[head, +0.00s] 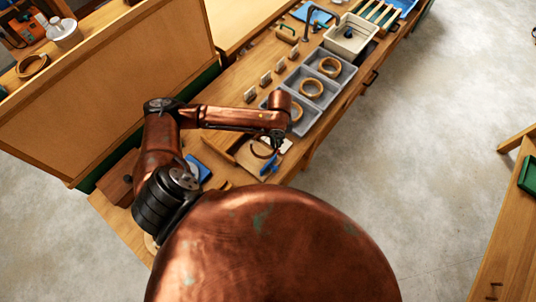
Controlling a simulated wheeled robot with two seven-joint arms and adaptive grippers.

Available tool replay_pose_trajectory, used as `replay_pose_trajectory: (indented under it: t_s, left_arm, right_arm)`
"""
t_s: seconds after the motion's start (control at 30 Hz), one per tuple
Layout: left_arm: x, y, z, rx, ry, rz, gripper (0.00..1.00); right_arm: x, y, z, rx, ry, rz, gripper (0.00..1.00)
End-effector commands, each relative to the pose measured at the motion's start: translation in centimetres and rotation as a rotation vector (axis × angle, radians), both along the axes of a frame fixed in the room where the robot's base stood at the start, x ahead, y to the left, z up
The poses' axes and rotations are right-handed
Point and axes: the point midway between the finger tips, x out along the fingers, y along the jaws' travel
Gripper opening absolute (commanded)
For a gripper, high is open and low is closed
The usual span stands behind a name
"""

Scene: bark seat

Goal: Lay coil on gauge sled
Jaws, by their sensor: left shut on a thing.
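My left gripper (275,140) hangs below the end of my copper left arm, over the bench. It is shut on a brown coil (262,154), seen as a thin curved edge just below it. The gauge sled seems to be the pale wooden piece with a blue part (270,164) under the gripper; the arm and gripper hide much of it. I cannot tell whether the coil touches it. My right gripper is not in view.
Grey trays (325,87) hold several tan coils (311,88) to the right of the gripper. Small grey upright cards (265,79) line the bench behind them. A pale bin (350,36) stands farther along. A tall tan panel (110,95) rises at the left.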

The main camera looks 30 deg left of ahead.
Motion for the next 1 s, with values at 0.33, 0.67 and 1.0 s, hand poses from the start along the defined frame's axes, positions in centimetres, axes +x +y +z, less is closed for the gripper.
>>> replay_pose_trajectory:
  t_s: [0.33,0.67,1.0]
  left_arm:
    - [-2.4,2.5,-4.6,-0.002,0.001,0.001,0.00]
    - [-3.2,3.2,-7.9,-0.002,0.004,0.002,0.00]
    - [-3.1,3.2,-8.7,-0.001,0.001,-0.001,0.00]
  right_arm:
    - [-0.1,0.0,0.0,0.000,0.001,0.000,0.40]
    - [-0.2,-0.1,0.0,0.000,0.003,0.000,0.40]
    - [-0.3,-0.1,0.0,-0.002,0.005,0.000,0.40]
